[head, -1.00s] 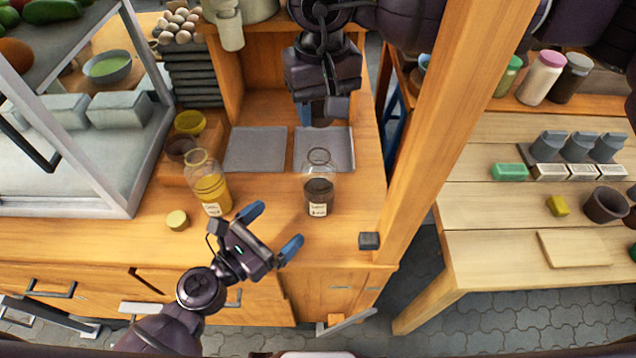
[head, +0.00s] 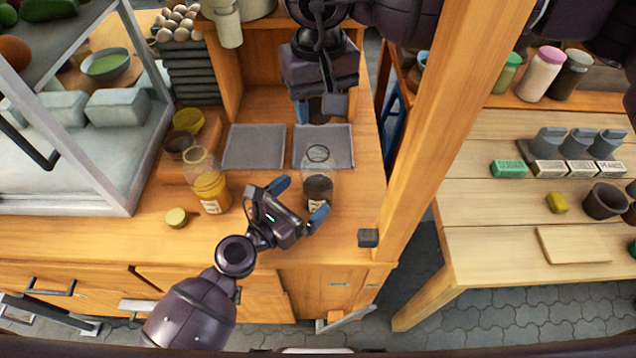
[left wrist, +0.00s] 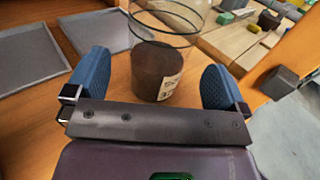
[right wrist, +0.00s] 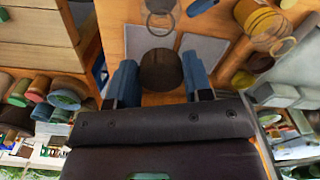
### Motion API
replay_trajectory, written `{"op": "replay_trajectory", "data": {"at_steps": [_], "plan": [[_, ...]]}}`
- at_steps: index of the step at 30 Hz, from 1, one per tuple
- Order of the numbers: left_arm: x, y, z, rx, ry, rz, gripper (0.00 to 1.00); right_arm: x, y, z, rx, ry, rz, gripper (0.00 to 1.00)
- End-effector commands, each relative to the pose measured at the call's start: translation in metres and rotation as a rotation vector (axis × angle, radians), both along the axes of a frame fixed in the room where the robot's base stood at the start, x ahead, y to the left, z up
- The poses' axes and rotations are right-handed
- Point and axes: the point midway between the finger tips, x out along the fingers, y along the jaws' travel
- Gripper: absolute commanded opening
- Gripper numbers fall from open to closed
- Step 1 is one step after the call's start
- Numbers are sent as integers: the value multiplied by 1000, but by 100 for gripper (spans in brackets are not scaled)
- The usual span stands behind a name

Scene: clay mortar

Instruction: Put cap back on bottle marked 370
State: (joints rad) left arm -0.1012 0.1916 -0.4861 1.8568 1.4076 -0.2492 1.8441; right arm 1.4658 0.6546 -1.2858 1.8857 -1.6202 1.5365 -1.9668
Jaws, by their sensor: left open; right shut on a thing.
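A clear glass bottle with dark contents and a white label (head: 318,188) stands upright and uncapped on the wooden counter. It also shows in the left wrist view (left wrist: 160,68), its label partly in sight; I cannot read the number surely. My left gripper (head: 304,196) is open, its blue fingers on either side of this bottle's near side, no grip visible. My right gripper (head: 318,112) is above and behind the bottle, shut on a dark brown round cap (right wrist: 161,70). A second bottle with yellow contents (head: 211,188) stands uncapped to the left, its label unreadable.
A yellow cap (head: 176,217) lies on the counter left of the yellow bottle. Two grey trays (head: 253,147) lie behind the bottles. A wooden post (head: 440,120) rises at the right. Small bowls (head: 188,121) stand back left. The counter's front edge is close to my left arm.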

Motion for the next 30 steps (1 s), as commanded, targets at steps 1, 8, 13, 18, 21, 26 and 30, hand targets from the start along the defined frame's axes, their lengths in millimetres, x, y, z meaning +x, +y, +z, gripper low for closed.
{"op": "replay_trajectory", "data": {"at_steps": [1,8,13,18,21,26,30], "plan": [[7,-6,1,-2,-1,0,100,0,0,0,0,0,0,24],[27,-23,0,-1,0,0,100,0,0,0,0,0,0,24],[33,-30,0,0,0,1,100,0,0,0,0,0,0,24],[34,-31,0,0,0,1,100,0,0,0,0,0,0,24],[34,-31,0,0,0,1,100,0,0,0,0,0,0,24],[34,-30,0,0,0,0,85,0,0,0,0,0,0,24],[34,-30,0,1,1,0,63,0,0,0,0,0,0,24]]}}
